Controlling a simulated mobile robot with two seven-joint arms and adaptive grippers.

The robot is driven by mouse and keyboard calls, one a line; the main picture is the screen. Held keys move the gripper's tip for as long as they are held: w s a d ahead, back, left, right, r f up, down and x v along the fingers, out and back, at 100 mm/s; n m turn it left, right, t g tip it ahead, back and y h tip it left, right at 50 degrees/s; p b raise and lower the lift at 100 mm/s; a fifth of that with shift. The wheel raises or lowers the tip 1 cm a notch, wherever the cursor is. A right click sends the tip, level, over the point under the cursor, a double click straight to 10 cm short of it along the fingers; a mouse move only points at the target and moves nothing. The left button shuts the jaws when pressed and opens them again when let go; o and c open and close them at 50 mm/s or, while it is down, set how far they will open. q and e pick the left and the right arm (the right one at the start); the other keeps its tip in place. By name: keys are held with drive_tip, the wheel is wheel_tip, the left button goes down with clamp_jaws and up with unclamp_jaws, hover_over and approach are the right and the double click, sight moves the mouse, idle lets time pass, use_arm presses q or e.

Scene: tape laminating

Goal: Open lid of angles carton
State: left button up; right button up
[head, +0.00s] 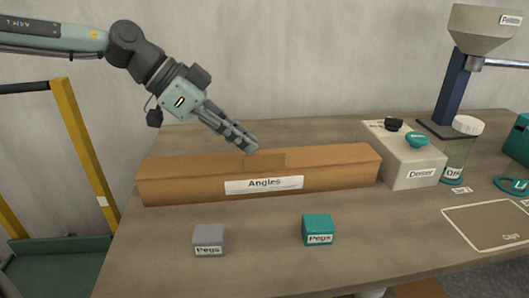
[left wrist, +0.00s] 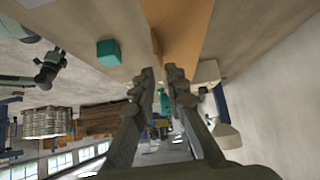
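The angles carton (head: 330,177) is a long brown box with a white "Angles" label, lying along the back of the table. Its top looks closed, with a paler flap section near the middle. It also shows as an orange-brown strip in the left wrist view (left wrist: 185,25). My left gripper (head: 250,149) points down and right at the middle of the carton top. Its fingertips (left wrist: 160,72) are at or just above the lid, and I cannot tell if they touch. A gap shows between the fingers, with nothing clearly held.
A grey pegs box (head: 209,240) and a teal pegs box (head: 318,229) stand in front of the carton. A white doser (head: 405,160), a lidded jar (head: 458,155) and a pellet hopper (head: 484,28) stand to the right. The table front is mostly clear.

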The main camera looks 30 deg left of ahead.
sight(265, 154)
use_arm(q)
drive_tip(key=x, duration=0.4)
drive_tip(key=shift+s+a, duration=0.1)
drive_tip(key=shift+b+x, duration=0.35)
drive_tip(key=shift+x, duration=0.7)
use_arm(e)
drive_tip(key=shift+r, duration=1.2)
use_arm(q)
drive_tip(key=shift+r, duration=0.1)
use_arm(e)
drive_tip(key=shift+s, duration=0.1)
use_arm(q)
clamp_jaws()
use_arm(e)
drive_tip(key=shift+f, duration=0.1)
use_arm(q)
drive_tip(key=shift+r, duration=0.1)
